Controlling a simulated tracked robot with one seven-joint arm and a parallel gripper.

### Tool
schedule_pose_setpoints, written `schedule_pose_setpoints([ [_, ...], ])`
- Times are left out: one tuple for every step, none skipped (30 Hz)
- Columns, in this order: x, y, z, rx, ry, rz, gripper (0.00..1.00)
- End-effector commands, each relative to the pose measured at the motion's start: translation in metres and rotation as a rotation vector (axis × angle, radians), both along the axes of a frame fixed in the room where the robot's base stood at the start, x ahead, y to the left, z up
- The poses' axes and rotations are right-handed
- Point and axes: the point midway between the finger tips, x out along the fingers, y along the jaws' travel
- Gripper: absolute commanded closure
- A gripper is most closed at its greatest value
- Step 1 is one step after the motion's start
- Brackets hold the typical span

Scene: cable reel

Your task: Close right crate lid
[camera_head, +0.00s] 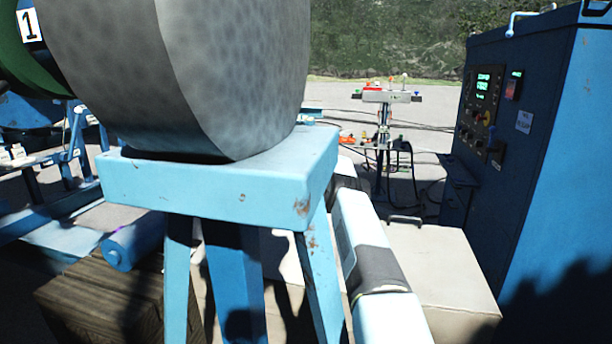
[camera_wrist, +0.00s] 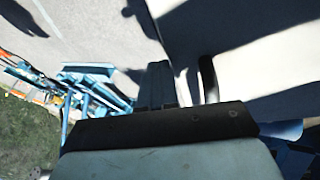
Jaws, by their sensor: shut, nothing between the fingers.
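A pale box (camera_head: 450,282) with a flat top stands at the lower right in the head view, beside my white arm. I cannot tell for sure whether this is the right crate or whether its top is the lid. A thin dark bar, perhaps a handle (camera_head: 403,219), shows at its far edge. In the wrist view, my gripper (camera_wrist: 160,76) is shut and empty, its dark fingers over pale ground or a pale surface. A curved black piece (camera_wrist: 208,80) shows just right of the fingers. In the head view I cannot make out my gripper.
A large grey drum (camera_head: 190,75) rests on a light-blue stand (camera_head: 215,190), hiding much of the left. A tall blue control cabinet (camera_head: 540,130) stands at the right. A small equipment stand (camera_head: 385,100) with cables is behind. A wooden box (camera_head: 110,295) is at lower left.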

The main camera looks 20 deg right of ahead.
Motion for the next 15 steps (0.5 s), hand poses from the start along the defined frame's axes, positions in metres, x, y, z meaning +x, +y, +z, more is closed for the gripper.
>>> schedule_pose_setpoints([
  [0.001,-0.001,-0.006,-0.001,0.001,0.000,1.00],
  [0.001,-0.002,-0.009,-0.001,0.000,0.001,1.00],
  [0.001,-0.002,-0.013,0.000,0.001,0.001,1.00],
  [0.002,-0.002,-0.015,0.000,0.001,0.001,1.00],
  [0.002,-0.002,-0.017,-0.001,0.000,0.002,1.00],
  [0.003,-0.002,-0.019,0.000,-0.001,0.002,1.00],
  [0.003,-0.002,-0.021,0.000,-0.001,0.002,1.00],
  [0.003,-0.001,-0.022,0.000,0.000,0.003,1.00],
  [0.003,-0.001,-0.024,0.000,0.000,0.003,1.00],
  [0.004,-0.001,-0.025,0.000,-0.001,0.005,1.00],
  [0.004,0.000,-0.026,0.000,0.000,0.005,1.00],
  [0.004,0.000,-0.027,0.000,0.000,0.006,1.00],
  [0.004,0.001,-0.027,0.000,0.000,0.006,1.00],
  [0.004,0.001,-0.028,-0.001,0.000,0.007,1.00],
  [0.005,0.002,-0.028,0.000,-0.001,0.007,1.00],
])
